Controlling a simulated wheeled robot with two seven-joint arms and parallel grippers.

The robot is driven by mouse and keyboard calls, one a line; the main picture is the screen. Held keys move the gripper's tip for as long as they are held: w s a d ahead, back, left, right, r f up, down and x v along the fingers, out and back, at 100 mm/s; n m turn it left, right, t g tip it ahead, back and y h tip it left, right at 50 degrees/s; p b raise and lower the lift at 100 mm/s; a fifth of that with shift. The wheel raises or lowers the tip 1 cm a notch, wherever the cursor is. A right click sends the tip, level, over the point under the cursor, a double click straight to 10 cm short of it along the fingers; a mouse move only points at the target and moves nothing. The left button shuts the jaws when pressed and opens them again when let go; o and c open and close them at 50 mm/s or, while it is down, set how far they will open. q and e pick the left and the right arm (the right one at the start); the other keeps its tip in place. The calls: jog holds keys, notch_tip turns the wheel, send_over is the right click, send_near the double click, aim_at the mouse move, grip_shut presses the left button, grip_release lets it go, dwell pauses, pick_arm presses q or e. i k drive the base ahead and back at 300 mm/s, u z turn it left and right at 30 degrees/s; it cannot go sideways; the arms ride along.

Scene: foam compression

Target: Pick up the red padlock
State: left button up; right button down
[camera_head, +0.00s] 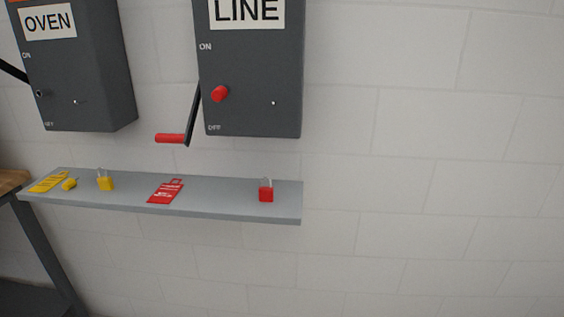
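The red padlock (266,191) stands upright on the grey shelf (220,199), near the shelf's right end. Its silver shackle points up. Nothing touches the padlock. Neither of my grippers shows in the head view.
A red tag (165,191), a yellow padlock (105,181), a small yellow item (69,184) and a yellow tag (48,182) lie left on the shelf. Above hang the LINE box (254,75), with a red-handled lever (171,138), and the OVEN box (82,75). A table (14,182) stands left.

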aim_at(266, 193)
jog(key=k, duration=0.6)
jog(key=u, duration=0.45)
jog(key=i, duration=1.6)
jog(key=z, duration=0.5)
